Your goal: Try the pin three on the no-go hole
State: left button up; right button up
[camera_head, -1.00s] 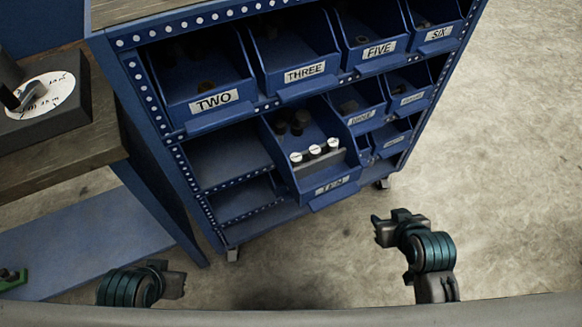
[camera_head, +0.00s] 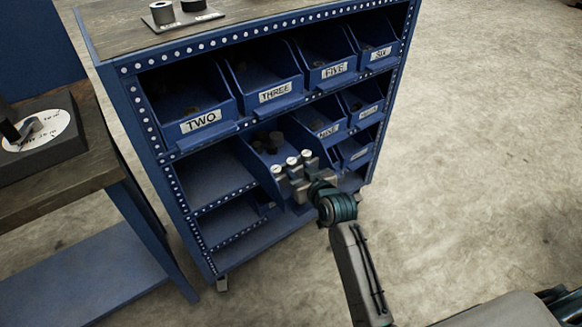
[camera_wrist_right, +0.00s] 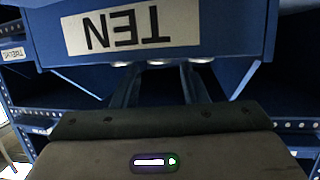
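Three white-topped pins (camera_head: 292,161) stand in a row in the blue bin labelled TEN; their markings are too small to read. My right gripper (camera_head: 290,186) is at the front of this bin, just in front of the pins. In the right wrist view, its two fingers (camera_wrist_right: 157,85) are apart and reach toward the pin tops (camera_wrist_right: 160,63) at the edge of the TEN bin (camera_wrist_right: 215,45). Whether they touch a pin is hidden. My left gripper is out of view. I cannot make out a no-go hole.
The blue rack holds labelled bins, including TWO (camera_head: 185,108) and THREE (camera_head: 262,77). A plate (camera_head: 200,18) with a grey ring and a dark round piece lies on top. A wooden bench (camera_head: 85,175) with a dark block (camera_head: 60,140) stands left. Floor on the right is clear.

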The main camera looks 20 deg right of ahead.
aim_at(294, 165)
jog(key=x, duration=0.3)
jog(key=shift+d, duration=0.1)
jog(key=shift+w+f, duration=0.2)
jog(key=shift+w, duration=0.3)
